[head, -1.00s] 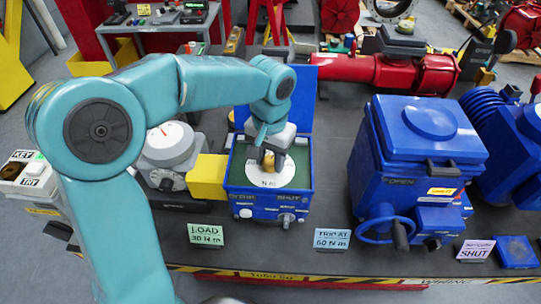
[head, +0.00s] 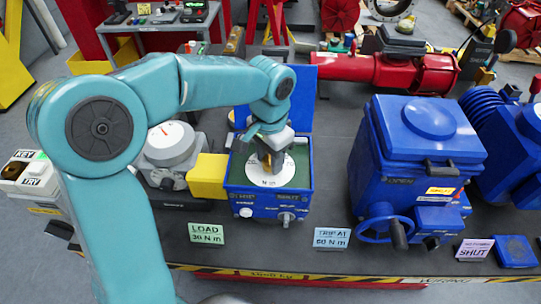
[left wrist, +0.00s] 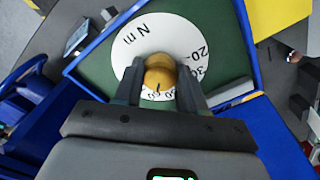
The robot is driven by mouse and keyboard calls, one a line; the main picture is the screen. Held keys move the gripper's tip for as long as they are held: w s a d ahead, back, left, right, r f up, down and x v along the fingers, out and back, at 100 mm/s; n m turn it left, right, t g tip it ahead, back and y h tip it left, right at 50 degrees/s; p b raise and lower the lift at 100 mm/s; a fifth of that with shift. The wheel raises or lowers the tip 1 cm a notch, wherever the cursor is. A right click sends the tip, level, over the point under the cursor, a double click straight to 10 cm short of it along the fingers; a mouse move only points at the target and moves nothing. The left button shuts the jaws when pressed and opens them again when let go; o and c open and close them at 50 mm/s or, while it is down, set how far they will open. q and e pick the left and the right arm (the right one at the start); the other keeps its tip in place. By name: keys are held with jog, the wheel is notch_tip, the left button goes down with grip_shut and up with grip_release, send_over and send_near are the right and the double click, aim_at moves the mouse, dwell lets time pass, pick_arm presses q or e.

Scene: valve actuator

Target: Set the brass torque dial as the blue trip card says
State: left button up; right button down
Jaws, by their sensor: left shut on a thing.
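The brass torque dial (left wrist: 160,72) is a round knob on a white scale plate (left wrist: 133,42) inside an open blue box (head: 233,178). My left gripper (left wrist: 160,82) is shut on the dial, one finger on each side. In the head view the left gripper (head: 271,160) reaches down into the box and largely hides the dial. In the left wrist view a dark mark on the dial points to the numbers at the plate's near edge, close to what looks like 60. The fingers hide part of the scale. The blue trip card (head: 332,238) reads "TRIP AT 60 N m". My right gripper is out of view.
A green card (head: 206,234) reads "LOAD 30 N m". A grey gauge with a white face (head: 170,138) and a yellow block (head: 208,177) stand left of the box. A larger blue housing with a handwheel (head: 385,228) stands to the right.

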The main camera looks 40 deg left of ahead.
aim_at(268, 161)
pick_arm(q)
jog(key=shift+a+r, duration=0.1)
jog(key=shift+r, duration=0.05)
jog(key=o, duration=1.1)
jog(key=shift+s, duration=0.1)
jog(key=shift+c, duration=0.2)
jog(key=shift+s, duration=0.15)
jog(key=shift+w, duration=0.25)
notch_tip(268, 161, up, 16)
jog(key=shift+s+r+p, duration=0.15)
jog(key=shift+r+p, duration=0.05)
jog(key=shift+p, duration=0.15)
jog(key=shift+s+f, duration=0.1)
jog(key=shift+s, duration=0.05)
